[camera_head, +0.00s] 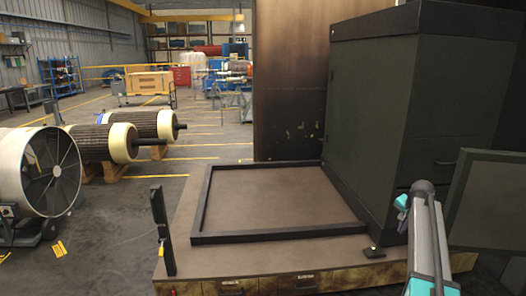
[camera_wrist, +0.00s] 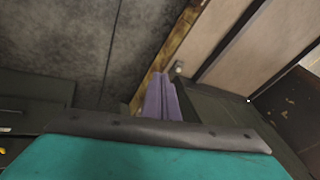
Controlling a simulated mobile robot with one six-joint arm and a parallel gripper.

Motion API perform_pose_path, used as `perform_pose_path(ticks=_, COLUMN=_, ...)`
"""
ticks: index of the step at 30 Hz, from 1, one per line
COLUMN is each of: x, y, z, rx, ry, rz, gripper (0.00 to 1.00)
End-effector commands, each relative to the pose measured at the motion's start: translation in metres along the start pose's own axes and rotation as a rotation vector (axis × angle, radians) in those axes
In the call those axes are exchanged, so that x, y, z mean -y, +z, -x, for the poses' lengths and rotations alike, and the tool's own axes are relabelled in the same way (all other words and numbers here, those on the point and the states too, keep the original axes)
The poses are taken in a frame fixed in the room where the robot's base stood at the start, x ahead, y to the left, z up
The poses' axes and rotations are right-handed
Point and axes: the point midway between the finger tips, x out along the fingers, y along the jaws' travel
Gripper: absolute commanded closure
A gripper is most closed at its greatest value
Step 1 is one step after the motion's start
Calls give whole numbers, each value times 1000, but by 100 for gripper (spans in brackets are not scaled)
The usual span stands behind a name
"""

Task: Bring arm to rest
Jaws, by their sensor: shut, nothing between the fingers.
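My gripper (camera_wrist: 164,84) shows in the wrist view as two purple fingers side by side, shut with nothing between them. Behind the fingers in that view are the dark floor and the bench's wooden edge. In the head view, my grey and teal arm stands at the lower right, in front of the dark cabinet (camera_head: 366,110). The gripper fingers cannot be made out there. The arm appears apart from the framed bench top (camera_head: 270,195), which is empty.
A dark post (camera_head: 160,225) rises at the bench's left corner. A dark panel (camera_head: 490,200) stands right of my arm. A large fan (camera_head: 45,180) and rotors (camera_head: 120,142) on wooden stands are at the left. Open floor lies between them and the bench.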

Motion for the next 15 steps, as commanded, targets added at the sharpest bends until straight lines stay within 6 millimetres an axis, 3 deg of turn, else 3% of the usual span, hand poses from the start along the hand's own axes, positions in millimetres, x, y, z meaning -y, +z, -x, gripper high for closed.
perform_pose_path(ticks=1, x=-1, y=23, z=-18, rx=25, ry=11, rz=14, gripper=100)
perform_pose_path(ticks=6, x=-5, y=90, z=-67, rx=95, ry=48, rz=57, gripper=100)
perform_pose_path(ticks=15, x=-30, y=210, z=-136, rx=213, ry=119, rz=147, gripper=100)
